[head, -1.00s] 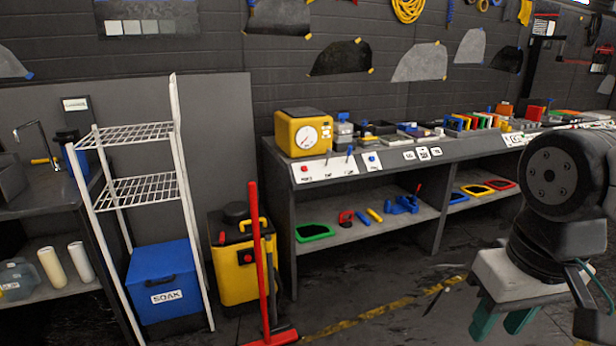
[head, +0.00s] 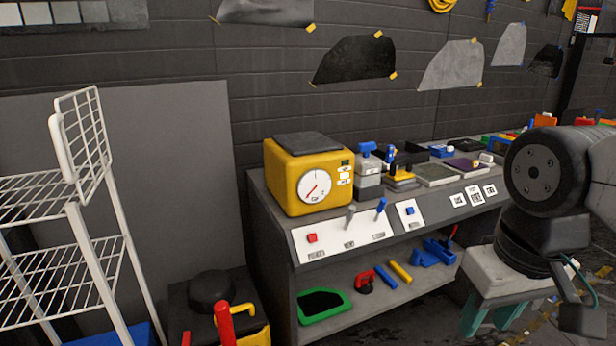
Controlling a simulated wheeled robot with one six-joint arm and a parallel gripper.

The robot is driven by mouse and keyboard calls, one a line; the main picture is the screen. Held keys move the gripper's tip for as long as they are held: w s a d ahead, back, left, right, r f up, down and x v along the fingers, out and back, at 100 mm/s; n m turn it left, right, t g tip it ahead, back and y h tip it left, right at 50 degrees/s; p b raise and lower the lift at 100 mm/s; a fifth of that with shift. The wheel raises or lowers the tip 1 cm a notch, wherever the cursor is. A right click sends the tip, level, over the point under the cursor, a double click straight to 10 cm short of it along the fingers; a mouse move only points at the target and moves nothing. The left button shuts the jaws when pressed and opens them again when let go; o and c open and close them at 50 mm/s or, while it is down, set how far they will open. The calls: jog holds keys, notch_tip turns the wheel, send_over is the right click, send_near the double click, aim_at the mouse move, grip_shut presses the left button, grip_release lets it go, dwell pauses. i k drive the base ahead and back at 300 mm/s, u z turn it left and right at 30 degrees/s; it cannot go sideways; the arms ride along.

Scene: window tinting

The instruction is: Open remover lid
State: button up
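A yellow box (head: 283,188) with a round white dial stands at the left end of the bench. Its flat dark lid (head: 307,144) lies shut on top. I read no "remover" label on it, so I cannot be sure it is the remover. My gripper (head: 487,322) hangs at the lower right of the head view, pointing down, its teal fingers apart with nothing seen between them. It is right of the yellow box and well apart from it.
The bench front has a white switch panel (head: 345,235) with red and blue controls below the box. Small tools and trays crowd the bench top to the right. A white wire rack (head: 75,235) stands at left.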

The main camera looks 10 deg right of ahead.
aim_at(440, 148)
jog(key=i, duration=0.25)
jog(key=z, duration=2.1)
jog(key=i, duration=1.4)
jog(key=u, duration=2.45)
jog(key=i, duration=0.75)
jog(key=z, duration=0.5)
